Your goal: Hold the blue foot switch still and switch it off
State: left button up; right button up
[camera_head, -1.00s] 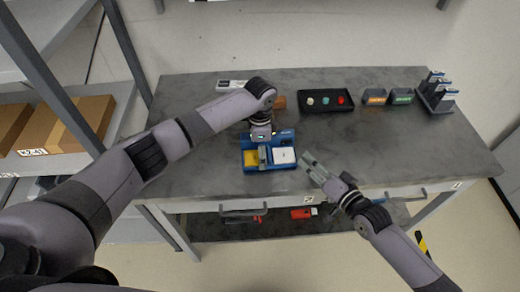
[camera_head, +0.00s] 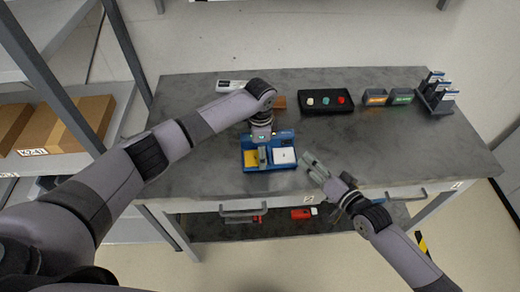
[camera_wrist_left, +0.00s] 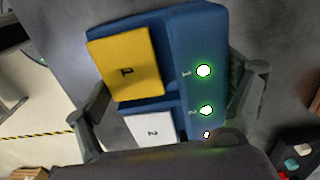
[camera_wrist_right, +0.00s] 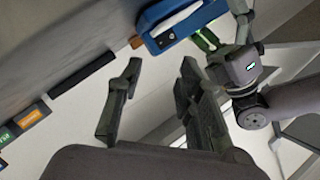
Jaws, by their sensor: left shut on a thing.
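The blue foot switch (camera_head: 283,136) stands on the grey table near its front edge. It has a yellow pedal marked 1 (camera_wrist_left: 126,68) and a white pedal marked 2 (camera_wrist_left: 153,126). In the left wrist view, lamp 1 (camera_wrist_left: 204,71) and lamp 2 (camera_wrist_left: 205,110) glow green, and a smaller light glows beside them. My left gripper (camera_wrist_left: 170,100) is shut on the switch, with one finger on each side of its body. My right gripper (camera_head: 311,162) is open and empty, to the right of the switch; its two spread fingers show in the right wrist view (camera_wrist_right: 160,78).
A white device (camera_head: 231,86) and a brown block (camera_head: 279,102) lie behind the switch. The front right tabletop is clear.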

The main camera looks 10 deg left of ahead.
pick_arm(q)
jog(key=shift+s+f, duration=0.15)
jog(key=shift+f, duration=0.05)
jog(key=c, duration=0.4)
pick_arm(e)
jog(key=shift+c, duration=0.6)
jog(key=s+a+m, duration=0.1)
jog(key=s+a+m+t, duration=0.1)
jog(key=m, duration=0.1)
jog(key=s+f+m, duration=0.1)
jog(key=s, duration=0.1)
jog(key=shift+a+m+t, duration=0.3)
jog(key=shift+a+m, duration=0.1)
jog(key=c, duration=0.4)
pick_arm(q)
jog(key=shift+s, duration=0.1)
pick_arm(e)
jog(key=s+m+t, duration=0.1)
jog(key=m, duration=0.1)
jog(key=s+m+h, duration=0.1)
jog(key=m, duration=0.1)
jog(key=s+m+t+h, duration=0.1)
jog(key=m, duration=0.1)
jog(key=shift+s+d+f+t, duration=0.1)
jog(key=shift+f+t, duration=0.2)
grip_shut()
jog(key=shift+s+d+f+m+h, duration=0.1)
jog(key=shift+s+d+m+h, duration=0.15)
jog(key=shift+m, duration=0.55)
